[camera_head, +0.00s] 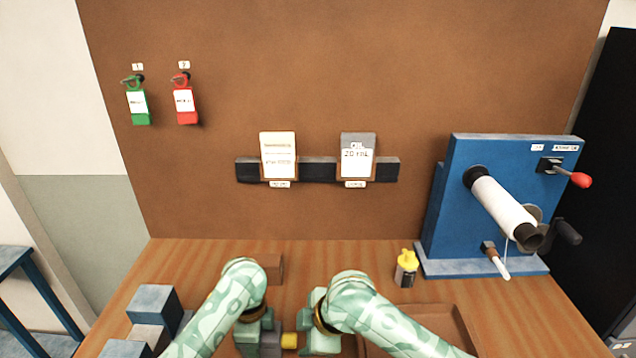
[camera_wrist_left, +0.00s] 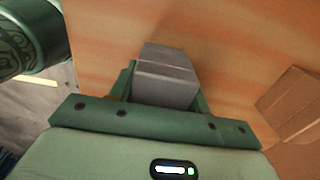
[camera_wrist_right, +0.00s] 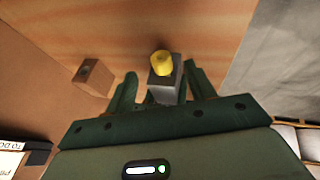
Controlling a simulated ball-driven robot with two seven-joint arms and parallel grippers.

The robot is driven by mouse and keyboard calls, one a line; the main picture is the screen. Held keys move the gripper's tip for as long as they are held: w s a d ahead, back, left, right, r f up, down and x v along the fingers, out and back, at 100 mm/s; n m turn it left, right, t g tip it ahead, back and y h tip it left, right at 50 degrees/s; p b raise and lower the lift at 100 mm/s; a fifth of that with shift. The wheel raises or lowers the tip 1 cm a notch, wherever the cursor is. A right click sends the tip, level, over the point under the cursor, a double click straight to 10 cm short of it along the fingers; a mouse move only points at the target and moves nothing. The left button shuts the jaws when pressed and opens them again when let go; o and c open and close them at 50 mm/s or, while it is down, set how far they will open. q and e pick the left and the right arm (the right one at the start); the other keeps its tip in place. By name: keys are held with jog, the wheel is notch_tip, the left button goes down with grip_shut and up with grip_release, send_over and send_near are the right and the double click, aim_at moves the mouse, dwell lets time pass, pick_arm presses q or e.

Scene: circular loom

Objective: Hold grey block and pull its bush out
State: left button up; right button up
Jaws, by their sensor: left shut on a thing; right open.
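The grey block (camera_wrist_left: 166,80) sits between the fingers of my left gripper (camera_wrist_left: 165,92), which is shut on it. In the head view the block (camera_head: 270,342) is partly hidden by my arms. The yellow bush (camera_head: 289,340) sticks out of the block's right side, facing my right gripper (camera_head: 305,338). In the right wrist view the bush (camera_wrist_right: 162,63) shows at the end of the grey block (camera_wrist_right: 165,88). My right gripper (camera_wrist_right: 160,85) is open, its fingers apart on either side of the block's bush end. I cannot tell whether they touch it.
A brown block (camera_head: 274,267) stands behind my left arm. A brown tray (camera_head: 462,325) lies at the right, partly under my right arm. Blue and grey blocks (camera_head: 153,302) stand at the left. A yellow-capped bottle (camera_head: 405,268) and a blue winding machine (camera_head: 452,225) stand at the back right.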

aim_at(284, 340)
jog(key=shift+x, duration=2.65)
grip_shut()
